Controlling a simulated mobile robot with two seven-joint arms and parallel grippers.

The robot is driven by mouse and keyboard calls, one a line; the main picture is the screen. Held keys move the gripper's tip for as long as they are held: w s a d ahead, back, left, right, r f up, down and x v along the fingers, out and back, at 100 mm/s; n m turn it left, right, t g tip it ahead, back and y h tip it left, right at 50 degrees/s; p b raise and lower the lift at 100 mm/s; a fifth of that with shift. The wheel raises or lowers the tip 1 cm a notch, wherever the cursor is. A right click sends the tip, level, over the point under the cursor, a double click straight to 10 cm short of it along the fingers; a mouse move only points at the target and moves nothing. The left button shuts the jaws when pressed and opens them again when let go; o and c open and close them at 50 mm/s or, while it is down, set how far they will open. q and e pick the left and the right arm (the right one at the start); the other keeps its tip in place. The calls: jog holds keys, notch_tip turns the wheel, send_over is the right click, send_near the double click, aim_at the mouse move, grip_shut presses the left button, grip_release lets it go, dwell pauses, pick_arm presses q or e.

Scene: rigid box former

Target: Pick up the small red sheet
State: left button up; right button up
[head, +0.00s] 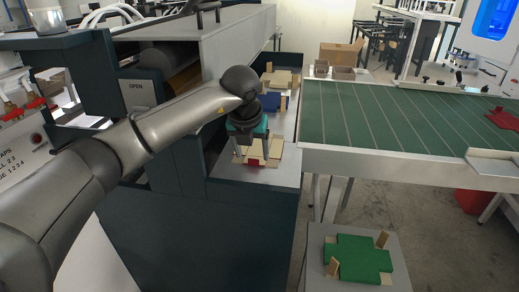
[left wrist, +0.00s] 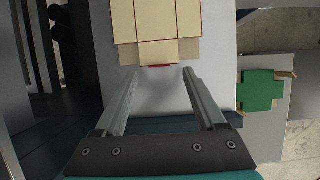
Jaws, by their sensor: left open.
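A small red piece, probably the small red sheet (head: 255,162), shows below my left gripper at the front of a tan board stack on the grey shelf. In the left wrist view only a thin red strip (left wrist: 155,66) shows at the near edge of the tan sheets (left wrist: 158,20); the rest of it is hidden. My left gripper (head: 253,158) points down over this near end. Its two fingers are spread wide with nothing between them, also in the left wrist view (left wrist: 160,73). My right gripper is not in view.
Blue (head: 275,103) and tan (head: 279,79) stacks lie farther back on the shelf. A green cross-shaped sheet (head: 355,258) lies on a grey stand at the lower right. The green conveyor (head: 385,115) carries red sheets (head: 503,119) at its right. The machine's wall borders the shelf on the left.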

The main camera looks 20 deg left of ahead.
aim_at(253, 163)
pick_arm(q)
jog(key=shift+x, duration=1.6)
jog(key=shift+s, duration=0.1)
jog(key=shift+c, duration=0.3)
grip_shut()
